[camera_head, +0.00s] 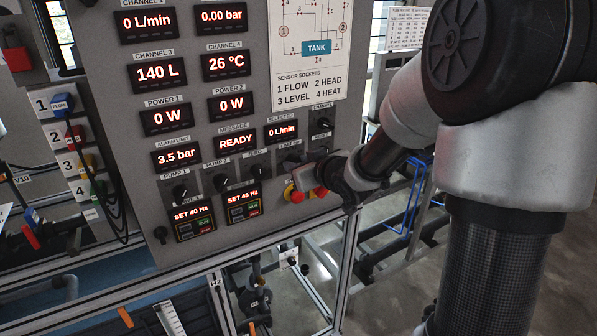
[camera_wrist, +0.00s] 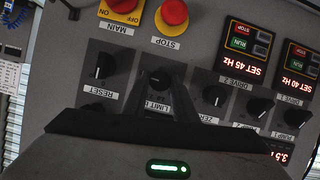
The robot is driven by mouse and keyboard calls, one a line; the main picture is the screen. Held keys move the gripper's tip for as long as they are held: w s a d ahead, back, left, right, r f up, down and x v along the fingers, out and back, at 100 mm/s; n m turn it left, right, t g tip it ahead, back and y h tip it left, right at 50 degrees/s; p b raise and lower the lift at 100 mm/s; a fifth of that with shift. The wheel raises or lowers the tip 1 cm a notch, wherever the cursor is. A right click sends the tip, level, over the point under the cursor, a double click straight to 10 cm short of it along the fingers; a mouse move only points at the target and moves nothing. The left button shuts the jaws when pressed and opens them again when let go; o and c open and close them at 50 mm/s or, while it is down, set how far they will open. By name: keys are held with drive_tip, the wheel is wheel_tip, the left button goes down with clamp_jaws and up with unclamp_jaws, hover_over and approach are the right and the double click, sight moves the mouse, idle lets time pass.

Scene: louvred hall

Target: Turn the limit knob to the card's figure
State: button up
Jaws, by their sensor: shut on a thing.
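The limit knob (camera_wrist: 157,78) is a dark round knob on the grey panel, with an upside-down LIMIT label beside it in the wrist view. My gripper (camera_wrist: 160,86) is shut on this knob, one dark finger on each side. In the head view my gripper (camera_head: 312,178) reaches the panel from the right and hides the knob. The alarm limit display (camera_head: 176,157) reads 3.5 bar. A white printed sheet (camera_head: 408,30) hangs at the upper right; its small print is too fine to read, and I cannot tell whether it is the card.
The reset knob (camera_wrist: 101,66) and zero knob (camera_wrist: 214,95) flank the limit knob closely. The red stop button (camera_wrist: 174,12) and red main switch (camera_wrist: 123,5) are near my fingers. The message display (camera_head: 238,139) reads READY. Cables hang at the left.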

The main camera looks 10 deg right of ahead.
drive_tip(key=n+h+b, duration=0.1)
drive_tip(key=n+b, duration=0.1)
drive_tip(key=b, duration=0.6)
drive_tip(key=n+t+h+b, duration=0.1)
drive_tip(key=n+b, duration=0.1)
drive_tip(key=b, duration=0.6)
drive_tip(key=shift+a+f+h, duration=0.2)
drive_tip(key=shift+h, duration=0.1)
drive_tip(key=shift+r+b, duration=0.2)
drive_tip(key=shift+b, duration=0.25)
drive_tip(key=o, duration=1)
drive_tip(key=shift+o, duration=0.2)
drive_tip(key=shift+s, duration=0.1)
